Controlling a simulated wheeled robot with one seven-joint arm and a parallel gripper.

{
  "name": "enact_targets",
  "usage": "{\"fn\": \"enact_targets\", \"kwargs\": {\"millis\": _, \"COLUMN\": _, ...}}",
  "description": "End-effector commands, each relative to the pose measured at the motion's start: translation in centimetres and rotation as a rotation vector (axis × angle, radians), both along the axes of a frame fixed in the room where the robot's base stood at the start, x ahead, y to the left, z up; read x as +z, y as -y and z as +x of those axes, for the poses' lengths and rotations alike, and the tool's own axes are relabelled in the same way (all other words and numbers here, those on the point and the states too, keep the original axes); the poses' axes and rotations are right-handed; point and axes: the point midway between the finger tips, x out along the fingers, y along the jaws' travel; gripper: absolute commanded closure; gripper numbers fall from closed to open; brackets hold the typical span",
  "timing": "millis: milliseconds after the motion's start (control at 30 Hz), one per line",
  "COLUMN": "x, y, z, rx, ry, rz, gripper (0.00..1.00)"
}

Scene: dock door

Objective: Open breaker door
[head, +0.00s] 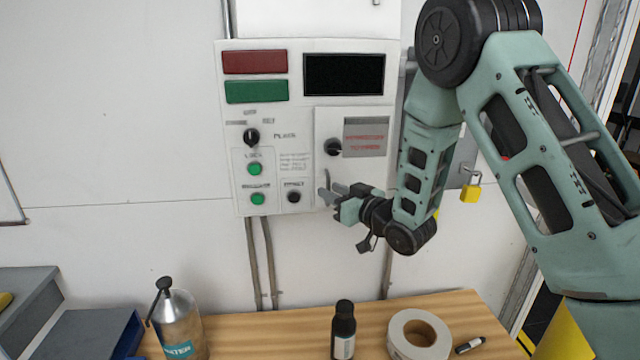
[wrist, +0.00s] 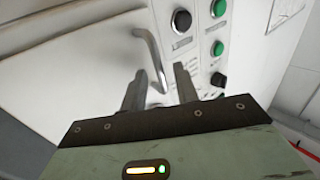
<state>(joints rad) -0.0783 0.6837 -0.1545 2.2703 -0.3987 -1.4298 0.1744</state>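The breaker door (head: 352,172) is a pale panel on the lower right of the wall control box (head: 229,190). It looks flush with the box in the head view. Its grey curved bar handle (head: 327,180) is on the door's left side; the handle also shows large in the wrist view (wrist: 152,58). My gripper (head: 326,194) is at the handle's lower part. In the wrist view my gripper (wrist: 158,80) has its two fingers apart, with the handle's lower end between them. I cannot tell whether a finger touches it.
A wooden table (head: 275,325) stands below, with a spray bottle (head: 178,325), a black bottle (head: 343,330), a tape roll (head: 419,336) and a marker (head: 469,344). Green buttons (head: 255,169) and knobs are left of the handle. A yellow padlock (head: 471,192) hangs at right.

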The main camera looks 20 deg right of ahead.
Motion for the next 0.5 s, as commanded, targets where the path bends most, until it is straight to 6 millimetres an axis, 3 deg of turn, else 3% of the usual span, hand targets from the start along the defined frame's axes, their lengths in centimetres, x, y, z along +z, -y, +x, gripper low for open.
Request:
{"fn": "enact_targets", "kwargs": {"millis": 400, "x": -0.03, "y": 0.11, "z": -0.21, "rx": -0.001, "ry": 0.0, "rz": 0.0, "gripper": 0.7}}
{"fn": "enact_targets", "kwargs": {"millis": 500, "x": -0.02, "y": 0.11, "z": -0.21, "rx": -0.001, "ry": 0.0, "rz": 0.0, "gripper": 0.97}}
